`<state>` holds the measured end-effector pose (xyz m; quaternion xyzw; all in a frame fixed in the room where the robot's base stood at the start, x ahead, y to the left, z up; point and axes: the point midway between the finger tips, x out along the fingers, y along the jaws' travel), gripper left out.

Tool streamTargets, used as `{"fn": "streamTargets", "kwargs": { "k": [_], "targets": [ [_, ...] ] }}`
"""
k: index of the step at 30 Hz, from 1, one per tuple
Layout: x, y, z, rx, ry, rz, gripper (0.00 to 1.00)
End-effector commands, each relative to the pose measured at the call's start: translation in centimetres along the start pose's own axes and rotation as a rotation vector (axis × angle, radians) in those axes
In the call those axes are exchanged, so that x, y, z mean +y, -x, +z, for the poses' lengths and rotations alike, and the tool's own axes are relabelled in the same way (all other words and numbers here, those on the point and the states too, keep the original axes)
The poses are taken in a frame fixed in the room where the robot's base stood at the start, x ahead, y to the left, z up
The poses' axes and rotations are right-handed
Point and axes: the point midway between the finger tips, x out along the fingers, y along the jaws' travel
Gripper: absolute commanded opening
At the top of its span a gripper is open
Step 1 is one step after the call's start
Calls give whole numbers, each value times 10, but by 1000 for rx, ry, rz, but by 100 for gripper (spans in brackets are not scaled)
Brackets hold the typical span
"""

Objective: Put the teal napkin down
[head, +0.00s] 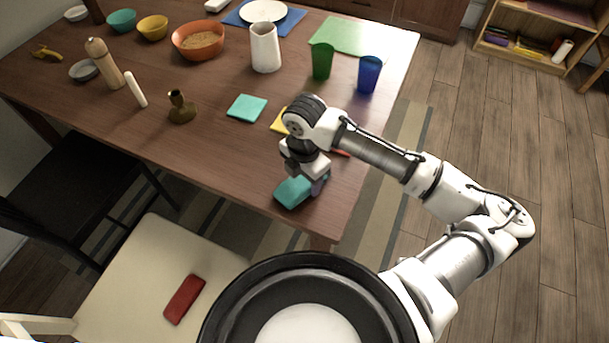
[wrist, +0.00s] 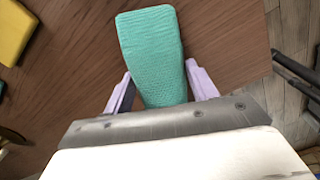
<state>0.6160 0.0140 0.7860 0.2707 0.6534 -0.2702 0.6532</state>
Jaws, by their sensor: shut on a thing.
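A teal napkin (head: 292,192), folded into a thick strip, is in my gripper (head: 312,184) at the near right corner of the table. In the wrist view the teal napkin (wrist: 150,45) lies between the two lilac fingers of my gripper (wrist: 158,78) and sticks out past their tips. The fingers are shut on it. Wood tabletop shows beneath it; I cannot tell whether it touches the table. A second flat teal square (head: 247,108) lies on the table farther back.
The wooden table (head: 215,150) is bare left of my gripper. A yellow cloth (head: 279,120) lies behind my wrist. A brown vase (head: 181,107), green cup (head: 322,62) and blue cup (head: 369,75) stand farther back. A red object (head: 185,299) lies on the pale chair seat (head: 140,275).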

Motion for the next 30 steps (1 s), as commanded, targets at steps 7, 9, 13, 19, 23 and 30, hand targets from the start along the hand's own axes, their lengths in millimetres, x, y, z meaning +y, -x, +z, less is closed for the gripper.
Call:
{"fn": "streamTargets", "kwargs": {
  "k": [7, 9, 13, 19, 23, 30],
  "targets": [
    [0, -4, 0, -1, 0, 0, 61],
    [0, -3, 0, -1, 0, -1, 70],
    [0, -3, 0, -1, 0, -1, 79],
    [0, -3, 0, 0, 0, -1, 79],
    [0, 4, 0, -1, 0, 0, 79],
    [1, 48, 0, -3, 0, 1, 79]
  ]
}}
